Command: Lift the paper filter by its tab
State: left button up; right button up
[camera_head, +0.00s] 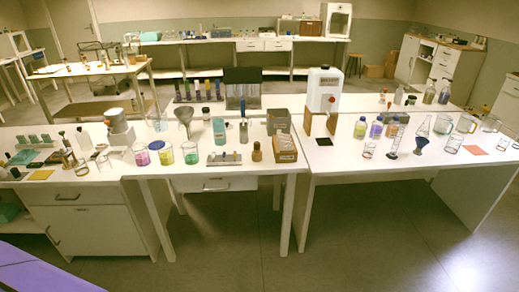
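I cannot make out a paper filter or its tab for certain at this size. A tan box (285,148) with a row of small pieces sits at the front edge of the middle bench. Flat squares lie on the benches: a yellow one (41,175) at left, a black one (323,141) and an orange one (475,151) at right. Neither of my grippers is in view.
Beakers with pink (142,158), yellow (167,155) and green (191,157) contents stand near the middle bench's front. A white jug (323,89) stands at the back on a wooden stand (319,124). Small items crowd the left bench. The floor (370,245) in front is clear.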

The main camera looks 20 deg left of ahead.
aim_at(281, 147)
jog(key=u, duration=0.7)
jog(key=i+l+u, duration=0.2)
jog(key=u, duration=0.3)
jog(key=i+l+u, duration=0.15)
jog(key=l+u, duration=0.35)
jog(key=i+l+u, duration=0.15)
jog(key=l, duration=0.3)
jog(key=l+u, duration=0.15)
jog(key=l, duration=0.3)
jog(key=i, duration=0.05)
